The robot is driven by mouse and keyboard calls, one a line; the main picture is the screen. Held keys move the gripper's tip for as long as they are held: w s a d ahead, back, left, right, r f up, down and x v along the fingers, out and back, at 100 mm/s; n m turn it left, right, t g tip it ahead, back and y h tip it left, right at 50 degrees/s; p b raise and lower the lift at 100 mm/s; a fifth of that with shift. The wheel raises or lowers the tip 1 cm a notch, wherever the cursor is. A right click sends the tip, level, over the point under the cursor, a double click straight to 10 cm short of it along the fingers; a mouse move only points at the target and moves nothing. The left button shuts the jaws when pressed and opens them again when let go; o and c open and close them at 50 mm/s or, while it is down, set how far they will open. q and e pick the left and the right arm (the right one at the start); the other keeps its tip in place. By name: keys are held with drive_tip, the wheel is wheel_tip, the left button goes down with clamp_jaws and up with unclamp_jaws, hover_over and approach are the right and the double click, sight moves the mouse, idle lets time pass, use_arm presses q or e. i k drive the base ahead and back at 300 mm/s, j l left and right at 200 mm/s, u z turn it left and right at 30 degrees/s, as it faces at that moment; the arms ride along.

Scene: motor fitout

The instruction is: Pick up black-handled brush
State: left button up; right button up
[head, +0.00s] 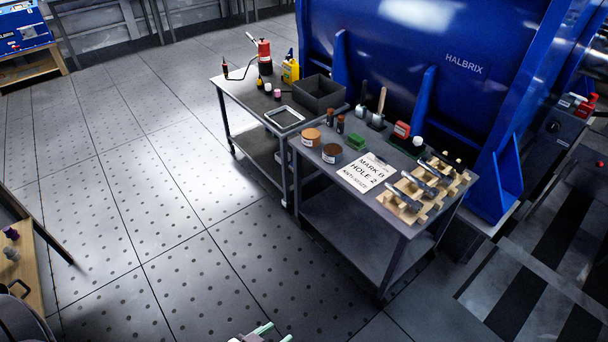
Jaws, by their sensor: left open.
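The black-handled brush (363,94) stands upright at the back of the near grey cart (335,215), its dark handle pointing up. A second brush with a wooden handle (382,100) stands just right of it. The lower ends of both are small and hard to make out. My left gripper (275,333) shows only its green-tipped fingers at the bottom edge. It is open and empty, over the floor, well short of the cart and far from the brush. My right gripper is not in view.
A large blue machine (420,60) stands behind.

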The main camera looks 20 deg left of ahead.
sight(365, 82)
drive_tip(key=u, duration=0.3)
drive_tip(key=z, duration=0.2)
drive_tip(key=i+j+z, duration=0.1)
drive_tip(key=j+z, duration=0.85)
drive_tip(key=j, duration=0.7)
drive_tip(key=j+z, duration=0.15)
drive_tip(key=j, duration=2.3)
drive_tip(key=k, duration=0.1)
